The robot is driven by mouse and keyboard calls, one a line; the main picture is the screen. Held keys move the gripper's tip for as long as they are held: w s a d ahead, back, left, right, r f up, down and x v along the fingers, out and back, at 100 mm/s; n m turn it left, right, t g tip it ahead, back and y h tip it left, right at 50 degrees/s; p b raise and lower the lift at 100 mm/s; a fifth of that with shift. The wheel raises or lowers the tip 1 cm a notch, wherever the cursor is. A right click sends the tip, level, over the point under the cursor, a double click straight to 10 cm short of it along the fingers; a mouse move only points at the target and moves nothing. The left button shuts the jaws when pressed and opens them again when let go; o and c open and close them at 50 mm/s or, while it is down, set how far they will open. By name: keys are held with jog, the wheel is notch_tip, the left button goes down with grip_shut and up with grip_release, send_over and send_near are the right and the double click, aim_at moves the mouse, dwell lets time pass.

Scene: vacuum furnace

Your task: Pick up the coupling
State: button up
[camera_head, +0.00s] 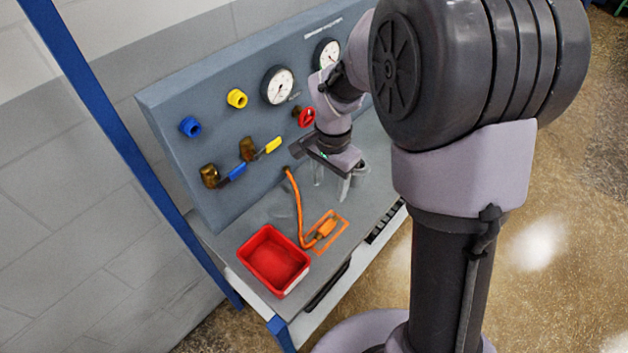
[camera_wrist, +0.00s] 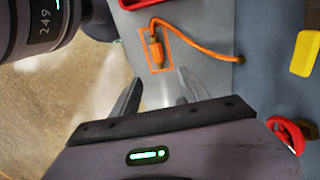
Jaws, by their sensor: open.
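The orange coupling (camera_head: 326,228) lies on the grey bench top inside an orange marked rectangle. An orange hose runs from it to the back panel. The coupling also shows in the wrist view (camera_wrist: 156,52), near the top middle. My gripper (camera_head: 333,186) is open and empty above the bench, to the right of and behind the coupling in the head view. In the wrist view its two dark fingers (camera_wrist: 158,92) are spread apart, with the coupling beyond their tips.
A red bin (camera_head: 274,262) stands left of the coupling on the bench. The upright panel behind carries gauges (camera_head: 278,85), a red handwheel (camera_head: 306,117), a yellow-handled valve (camera_head: 262,148) and a blue-handled valve (camera_head: 224,176). A blue post (camera_head: 118,135) rises at the left.

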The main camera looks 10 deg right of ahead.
jog(key=b, duration=0.4)
send_over(328, 223)
jog(key=f, duration=1.1)
jog(key=shift+s+f, duration=0.3)
jog(key=f, duration=0.1)
jog(key=f+b, duration=0.1)
jog(key=f, duration=0.1)
jog(key=f+b, duration=0.1)
jog(key=f, duration=0.1)
jog(key=shift+w, duration=0.25)
jog(key=shift+r, duration=0.1)
jog(key=shift+c, duration=0.2)
grip_shut()
